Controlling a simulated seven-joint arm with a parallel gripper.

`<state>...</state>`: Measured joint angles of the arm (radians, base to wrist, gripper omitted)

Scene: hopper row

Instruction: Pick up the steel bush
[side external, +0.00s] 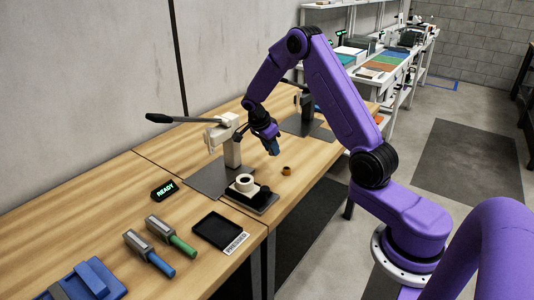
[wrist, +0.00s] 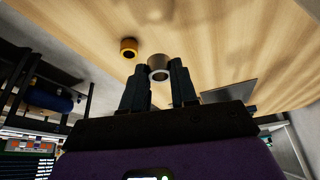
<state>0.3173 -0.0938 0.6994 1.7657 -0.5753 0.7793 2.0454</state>
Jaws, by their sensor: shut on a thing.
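The steel bush (wrist: 159,68), a short grey ring, sits between the two dark fingers of my gripper (wrist: 158,80) in the wrist view. The fingers are shut on it, one on each side. In the side view my gripper (side external: 274,151) points down over the wooden bench, behind a small brass-coloured bush. The steel bush cannot be made out there. The brass-coloured bush (wrist: 129,47) stands on the bench apart from my fingers, and it also shows in the side view (side external: 286,170).
A lever press (side external: 232,150) stands left of my gripper, with a cream ring-shaped part (side external: 244,182) on a dark block before it. A black tray (side external: 217,230), two handled tools (side external: 171,237) and a READY display (side external: 164,190) lie further left. The bench's front edge is near.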

